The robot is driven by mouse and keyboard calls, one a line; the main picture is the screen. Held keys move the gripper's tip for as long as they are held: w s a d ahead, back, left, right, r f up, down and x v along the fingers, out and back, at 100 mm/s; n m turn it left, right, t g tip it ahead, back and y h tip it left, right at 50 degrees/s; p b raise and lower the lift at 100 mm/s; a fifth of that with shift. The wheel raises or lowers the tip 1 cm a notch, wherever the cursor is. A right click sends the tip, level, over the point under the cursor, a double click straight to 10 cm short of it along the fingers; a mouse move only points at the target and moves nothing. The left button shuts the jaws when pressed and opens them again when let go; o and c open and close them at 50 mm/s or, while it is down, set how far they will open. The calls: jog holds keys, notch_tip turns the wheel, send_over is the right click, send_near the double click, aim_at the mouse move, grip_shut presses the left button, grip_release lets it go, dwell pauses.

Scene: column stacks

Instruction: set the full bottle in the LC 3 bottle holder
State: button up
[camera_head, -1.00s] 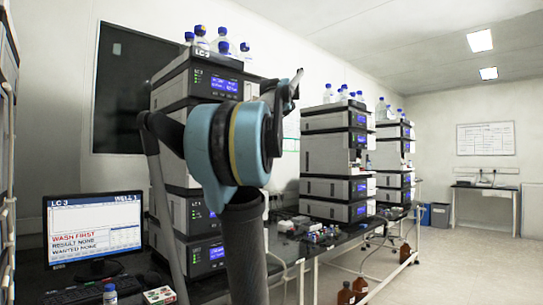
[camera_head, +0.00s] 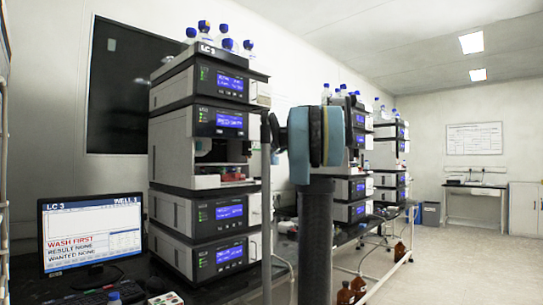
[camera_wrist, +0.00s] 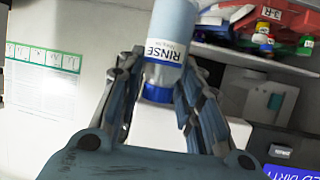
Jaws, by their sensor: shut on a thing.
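A bottle (camera_wrist: 171,28) with a RINSE label and a blue cap is between the fingers of my gripper (camera_wrist: 163,65) in the wrist view. My gripper is shut on it, and it appears upside down in that picture. The head view shows neither my gripper nor this bottle; only my arm shows there, right of the LC 3 stack. The LC 3 bottle holder (camera_head: 213,49) is the tray on top of the tall stack at the left. Several blue-capped bottles (camera_head: 227,44) stand in it. Whether a place in it is free cannot be told.
A monitor (camera_head: 93,235) reading LC 3 and WASH FIRST stands left of the stack. Other stacks (camera_head: 385,185) stand farther back along the bench. Brown bottles (camera_head: 399,250) are low at the right. The wrist view shows a red tray (camera_wrist: 285,38) with small vials. Floor is clear at the right.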

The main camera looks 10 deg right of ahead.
jog(key=w+a+f, duration=0.1)
jog(key=w+a, duration=0.4)
jog(key=a, duration=0.1)
jog(key=shift+w+m, duration=0.3)
jog(key=shift+w, duration=0.1)
jog(key=shift+f, duration=2.05)
jog(key=shift+s+d, duration=0.15)
jog(key=shift+s, duration=0.1)
jog(key=shift+f, duration=0.85)
jog(key=o, duration=0.9)
jog(key=shift+h, duration=0.3)
